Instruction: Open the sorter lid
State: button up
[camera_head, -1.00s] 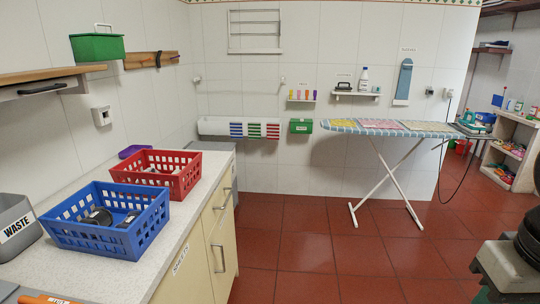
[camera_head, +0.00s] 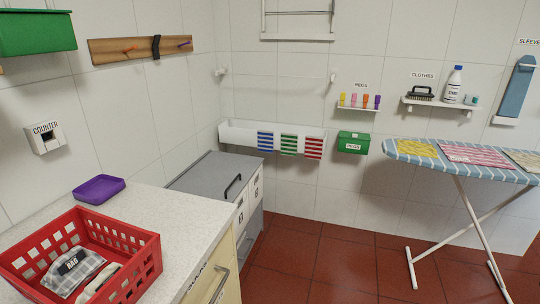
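The sorter appears to be the low grey cabinet (camera_head: 243,215) in the corner past the end of the counter. Its flat grey lid (camera_head: 203,175) lies shut on top. A black bar handle (camera_head: 233,187) sits near the lid's right edge. The white front below carries small labels, too small to read. My gripper is not in view.
A counter (camera_head: 185,215) runs along the left with a red basket (camera_head: 148,262) of cloth items and a purple tray (camera_head: 98,188). A white wall trough (camera_head: 238,137) with striped cloths hangs above the sorter. An ironing board (camera_head: 465,155) stands right. Red floor (camera_head: 325,262) between is clear.

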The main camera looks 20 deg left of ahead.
aim_at(219, 176)
jog(key=i, duration=1)
jog(key=z, duration=0.5)
jog(key=i, duration=1)
jog(key=u, duration=2.25)
